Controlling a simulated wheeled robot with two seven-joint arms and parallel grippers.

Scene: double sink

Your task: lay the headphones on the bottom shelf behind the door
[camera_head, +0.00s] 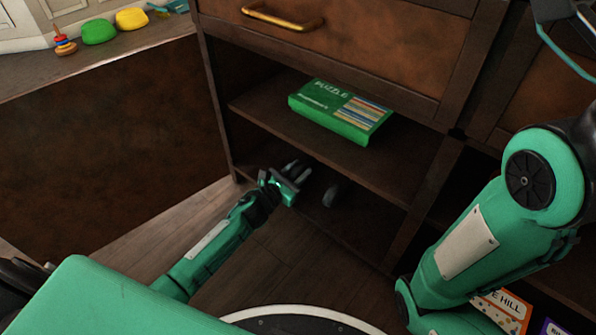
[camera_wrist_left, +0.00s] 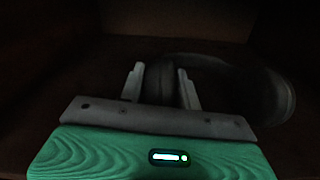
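The dark headphones show in the left wrist view, with an ear cup (camera_wrist_left: 160,82) between my finger pads and the band (camera_wrist_left: 270,92) curving off to the right. In the head view a dark rounded part of the headphones (camera_head: 330,195) shows just right of my left gripper (camera_head: 299,170). That gripper reaches into the low compartment, and its fingers appear to press on both sides of the cup. The bottom shelf (camera_head: 372,238) is in deep shadow; I cannot tell whether the headphones rest on it. My right arm is at the right; its fingertips are out of view.
A green puzzle box (camera_head: 342,110) lies on the shelf (camera_head: 262,103) above my left gripper. A drawer with a brass handle (camera_head: 282,18) is above that. A brown panel (camera_head: 100,140) stands left. Boxes (camera_head: 503,310) stand low right.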

